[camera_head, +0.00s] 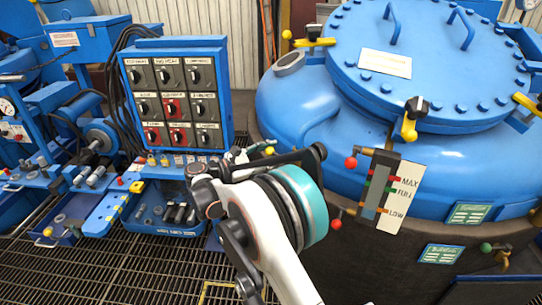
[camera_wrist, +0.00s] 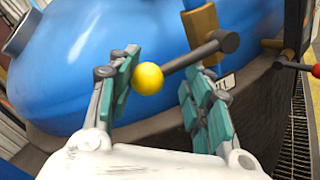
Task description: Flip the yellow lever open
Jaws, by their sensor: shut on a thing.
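The yellow lever shows in the wrist view as a round yellow knob (camera_wrist: 148,79) on a dark rod, which runs up and right to a brass-coloured valve body (camera_wrist: 201,32) against the blue vessel. My gripper (camera_wrist: 159,76) has its teal-padded fingers on either side of the knob and is shut on it. The left finger looks in contact; the right finger's contact is hard to make out. In the head view my gripper (camera_head: 256,155) is at the vessel's left side, mostly behind my arm. A small yellow spot (camera_head: 270,150) shows beside it there.
The blue vessel (camera_head: 300,105) has a bolted lid with yellow clamps (camera_head: 408,130). A level gauge (camera_head: 378,185) with red-knobbed valves stands just right of my arm. A blue control panel (camera_head: 178,95) stands to the left. Grating floor (camera_head: 95,268) lies open at lower left.

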